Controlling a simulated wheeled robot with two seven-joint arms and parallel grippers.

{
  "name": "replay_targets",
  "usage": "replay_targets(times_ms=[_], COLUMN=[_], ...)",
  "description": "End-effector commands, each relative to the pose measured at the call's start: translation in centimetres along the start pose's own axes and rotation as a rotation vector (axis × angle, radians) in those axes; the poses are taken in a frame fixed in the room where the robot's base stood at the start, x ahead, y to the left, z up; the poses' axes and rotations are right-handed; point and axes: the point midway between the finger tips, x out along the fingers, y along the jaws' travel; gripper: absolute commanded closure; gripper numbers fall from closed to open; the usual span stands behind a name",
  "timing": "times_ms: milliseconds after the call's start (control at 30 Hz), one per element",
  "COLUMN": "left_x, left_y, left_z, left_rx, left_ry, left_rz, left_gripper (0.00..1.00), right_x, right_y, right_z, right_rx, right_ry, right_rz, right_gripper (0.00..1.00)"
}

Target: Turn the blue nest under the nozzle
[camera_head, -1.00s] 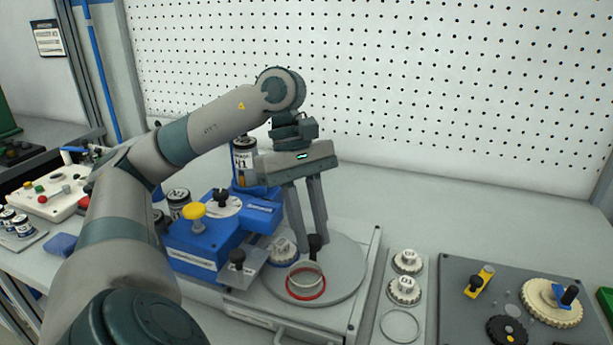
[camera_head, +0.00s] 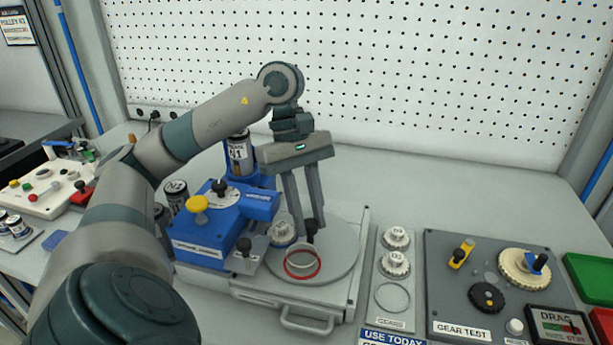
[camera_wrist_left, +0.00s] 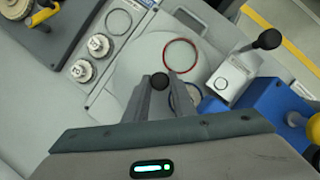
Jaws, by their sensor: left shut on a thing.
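My left gripper (camera_head: 309,236) is shut on a black upright knob (camera_head: 311,228) on the round grey turntable (camera_head: 338,262). The knob also shows between the fingertips in the left wrist view (camera_wrist_left: 159,82). A red-ringed nest (camera_head: 302,263) lies on the turntable's near side and looks empty. A white-topped gear part (camera_head: 283,232) sits at the turntable's left, beside the blue dispenser (camera_head: 212,230). A blue-edged nest seems to lie under that part, mostly hidden by a finger in the left wrist view. The nozzle tip cannot be made out. My right gripper is out of view.
Two gears (camera_head: 396,263) and an empty ring stand on a narrow plate (camera_head: 392,318) right of the turntable. A dark gear-test board (camera_head: 440,290) lies further right. The perforated wall closes the back.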

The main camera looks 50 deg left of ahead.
Motion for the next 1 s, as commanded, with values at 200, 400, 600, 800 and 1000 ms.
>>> replay_targets(times_ms=[200,400,600,800,1000], left_x=[-0.1,-0.1,-0.1,-0.4,-2.0], left_y=[0.1,0.0,0.0,0.1,0.1], left_z=[0.0,0.0,0.0,0.0,0.0], left_rx=[-0.001,-0.001,-0.001,-0.001,-0.001], left_ry=[0.001,0.001,0.0,0.0,0.0], left_rz=[0.003,0.003,0.001,0.002,0.004], left_gripper=[1.0,0.59,0.59,0.59,0.59], right_x=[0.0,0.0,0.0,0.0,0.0], right_y=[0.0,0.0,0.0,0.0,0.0], right_z=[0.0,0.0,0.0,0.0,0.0], right_rx=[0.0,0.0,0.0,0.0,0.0], right_ry=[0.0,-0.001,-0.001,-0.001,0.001], right_rz=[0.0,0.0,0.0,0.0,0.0], right_gripper=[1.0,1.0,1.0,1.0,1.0])
